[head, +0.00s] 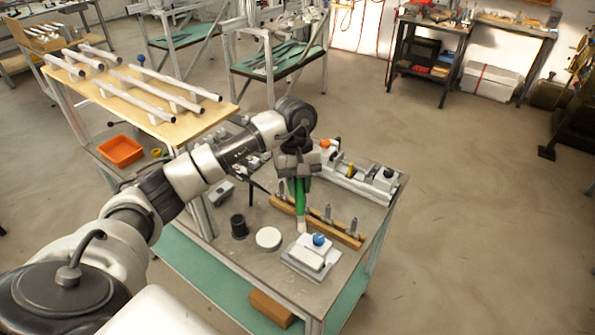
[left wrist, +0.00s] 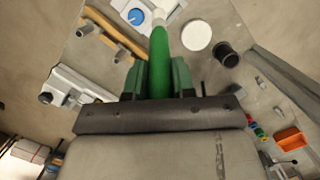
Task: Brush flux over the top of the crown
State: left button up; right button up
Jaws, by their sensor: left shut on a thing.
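My left gripper (head: 296,180) is shut on a green-handled brush (head: 300,198), which points down over the bench. The brush also shows in the left wrist view (left wrist: 160,62), between the fingers of my left gripper (left wrist: 160,82). Its pale tip is close beside a white block fixture with a blue knob (head: 319,240); I cannot tell whether it touches. The fixture also shows in the left wrist view (left wrist: 133,15), partly behind the brush tip. I cannot make out the crown for certain. My right gripper is not in view.
A white round disc (head: 268,238) and a black cup (head: 238,226) stand left of the fixture. A wooden rack (head: 345,235) with upright metal pieces lies behind it. A long clamp fixture (head: 355,182) is at the back. A tube table (head: 210,118) and orange tray (head: 120,151) are left.

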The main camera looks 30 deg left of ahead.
pick_arm(q)
jog(key=shift+r+p, duration=0.35)
jog(key=shift+r, duration=0.65)
